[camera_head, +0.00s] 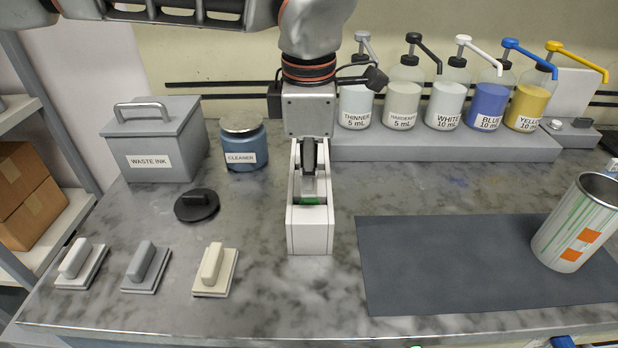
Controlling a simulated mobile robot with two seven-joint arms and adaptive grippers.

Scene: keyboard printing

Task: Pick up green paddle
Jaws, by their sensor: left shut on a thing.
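A narrow white holder (310,240) stands on the marbled counter near the middle of the head view. A small patch of the green paddle (311,201) shows inside its open top; the rest is hidden by the holder walls and my gripper. My left gripper (309,186) points down into the holder from above, shut on the paddle. The paddle is still inside the holder as far as I can see. My right gripper is not in view.
Pump bottles (404,100) stand on a grey ledge behind right. A waste ink box (155,140) and cleaner jar (243,145) stand behind left. A black lid (197,206) and handled blocks (215,270) lie left. A dark mat (450,270) and tilted can (578,225) are right.

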